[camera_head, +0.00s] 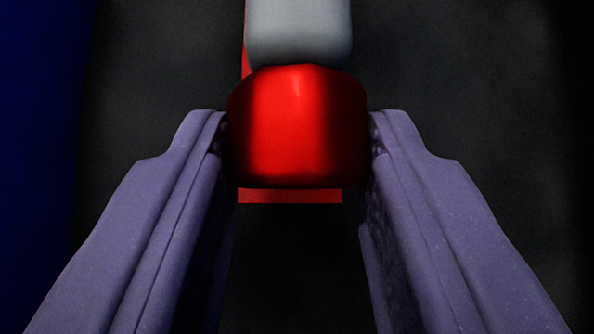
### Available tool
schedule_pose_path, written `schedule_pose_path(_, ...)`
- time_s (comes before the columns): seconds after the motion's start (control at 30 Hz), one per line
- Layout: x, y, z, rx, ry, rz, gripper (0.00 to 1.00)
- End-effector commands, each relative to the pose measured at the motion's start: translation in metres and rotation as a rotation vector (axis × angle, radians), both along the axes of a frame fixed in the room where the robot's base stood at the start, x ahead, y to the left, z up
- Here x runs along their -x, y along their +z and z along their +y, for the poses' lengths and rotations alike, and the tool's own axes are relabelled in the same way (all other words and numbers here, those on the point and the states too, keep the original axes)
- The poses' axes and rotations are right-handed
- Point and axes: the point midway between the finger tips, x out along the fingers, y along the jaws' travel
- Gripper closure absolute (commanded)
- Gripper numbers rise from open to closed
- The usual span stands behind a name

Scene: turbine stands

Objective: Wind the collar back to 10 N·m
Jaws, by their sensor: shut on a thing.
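A rounded red collar (298,125) fills the middle of the view. A smooth grey cylinder (298,30) runs up from the collar's top edge and leaves the frame at the top. My gripper (298,140) has a purple-grey finger on each side of the collar, and it is shut on the collar. No scale marks or torque numbers show on the collar or the cylinder, so the setting cannot be read.
A flat red strip (290,196) shows just below the collar, and a thin red edge shows beside the cylinder's left side. A dark blue surface (38,120) stands at the far left. The dark grey background (480,80) looks plain, with black shadow at the right.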

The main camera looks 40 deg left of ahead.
Motion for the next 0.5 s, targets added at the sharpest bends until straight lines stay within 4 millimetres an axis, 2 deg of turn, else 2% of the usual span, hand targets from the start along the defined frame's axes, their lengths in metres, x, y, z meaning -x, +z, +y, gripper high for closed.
schedule_pose_path(0.5,-0.0041,-0.0009,-0.0011,-0.089,-0.001,0.278,0.92)
